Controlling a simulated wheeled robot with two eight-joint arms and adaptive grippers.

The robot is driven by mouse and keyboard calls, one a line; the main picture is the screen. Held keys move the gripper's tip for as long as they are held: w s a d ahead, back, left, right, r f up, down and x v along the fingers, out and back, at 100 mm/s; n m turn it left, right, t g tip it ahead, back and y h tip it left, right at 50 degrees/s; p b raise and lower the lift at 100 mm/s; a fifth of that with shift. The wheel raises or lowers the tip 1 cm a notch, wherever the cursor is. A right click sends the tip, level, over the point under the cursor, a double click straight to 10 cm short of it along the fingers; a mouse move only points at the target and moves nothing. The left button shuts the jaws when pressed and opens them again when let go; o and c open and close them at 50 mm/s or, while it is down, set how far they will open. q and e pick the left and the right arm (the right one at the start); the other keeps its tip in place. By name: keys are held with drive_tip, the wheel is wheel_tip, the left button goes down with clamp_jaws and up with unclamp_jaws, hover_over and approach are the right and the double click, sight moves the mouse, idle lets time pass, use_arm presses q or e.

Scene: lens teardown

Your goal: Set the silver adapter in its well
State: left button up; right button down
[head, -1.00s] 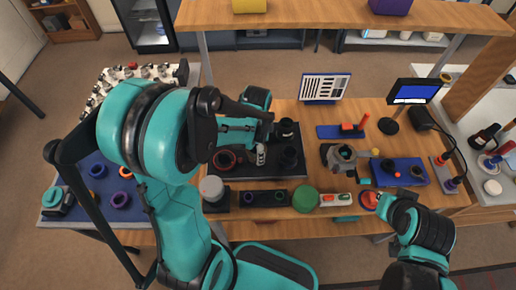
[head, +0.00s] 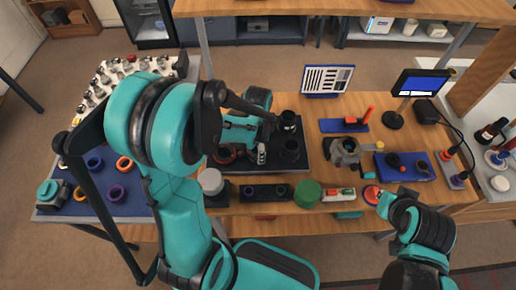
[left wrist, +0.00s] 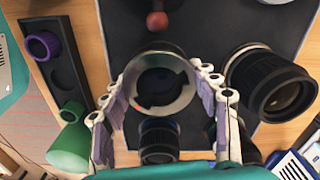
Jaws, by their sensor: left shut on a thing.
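My left gripper (left wrist: 160,100) is shut on the silver adapter (left wrist: 182,100), a grey metal ring with a dark centre, between its two fingers in the left wrist view. In the head view the same gripper (head: 262,153) is over the black mat (head: 240,170); the adapter cannot be made out there. Black lens barrels stand beside it, one to the right (left wrist: 270,82) and one below (left wrist: 159,138) in the left wrist view. I cannot tell which spot is the adapter's well. My right gripper (head: 383,199) is beside a red round piece (head: 371,194); its fingers are unclear.
A green cylinder (head: 307,194) and a white-topped jar (head: 211,181) stand near the front edge. A grey ring-shaped fixture (head: 344,150) stands right of the mat.

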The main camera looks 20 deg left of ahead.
use_arm(q)
drive_tip(key=shift+f+b, duration=0.4)
drive_tip(key=shift+f, duration=0.05)
drive_tip(key=o, duration=1.3)
drive_tip(key=shift+c, duration=0.2)
drive_tip(key=shift+r, duration=0.1)
